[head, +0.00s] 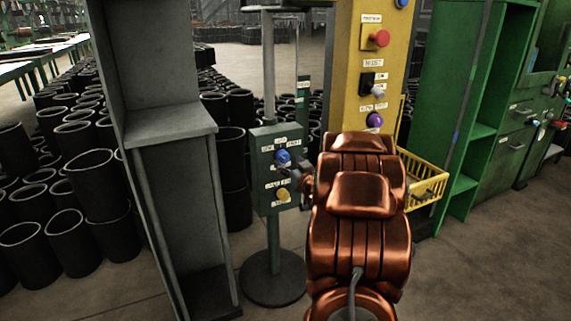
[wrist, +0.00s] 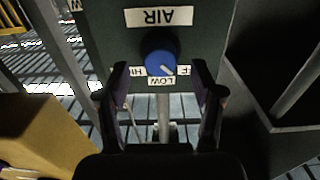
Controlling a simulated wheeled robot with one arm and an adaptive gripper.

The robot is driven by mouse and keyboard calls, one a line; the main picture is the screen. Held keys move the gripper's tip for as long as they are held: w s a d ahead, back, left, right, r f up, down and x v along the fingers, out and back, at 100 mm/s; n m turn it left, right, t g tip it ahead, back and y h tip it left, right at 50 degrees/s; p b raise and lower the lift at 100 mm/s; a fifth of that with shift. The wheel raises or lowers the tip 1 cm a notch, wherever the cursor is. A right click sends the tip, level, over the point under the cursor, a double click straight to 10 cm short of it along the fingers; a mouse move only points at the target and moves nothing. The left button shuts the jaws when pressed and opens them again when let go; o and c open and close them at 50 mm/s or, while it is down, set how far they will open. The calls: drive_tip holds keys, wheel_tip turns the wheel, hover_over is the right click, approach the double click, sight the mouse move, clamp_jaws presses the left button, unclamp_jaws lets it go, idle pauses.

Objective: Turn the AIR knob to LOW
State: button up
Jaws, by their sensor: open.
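The blue AIR knob (head: 283,157) is the upper knob on a green control box (head: 264,185) on a stand. In the wrist view, the blue knob (wrist: 157,47) appears with the AIR label (wrist: 160,17) upside down above it. The HI label is at its left, LOW below, and a partly hidden label at its right. The knob's white mark points down and right, between LOW and the right-hand label. My gripper (wrist: 161,82) is open, its fingertips apart on the left and right below the knob. In the head view my gripper (head: 299,180) is beside the box, partly hidden by my arm.
A yellow knob (head: 283,195) sits below the blue one. A yellow post (head: 368,55) with a red button (head: 379,38) stands behind my arm. A grey metal frame (head: 170,140) stands close at left, with black rubber sleeves (head: 95,185) beyond it.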

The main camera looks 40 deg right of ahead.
sight(283, 157)
drive_tip(key=shift+x, duration=0.95)
drive_tip(key=shift+w+d, duration=0.15)
drive_tip(key=shift+w, duration=0.3)
drive_tip(key=shift+f, duration=0.1)
drive_tip(key=c, duration=1.2)
drive_tip(key=shift+o, duration=0.2)
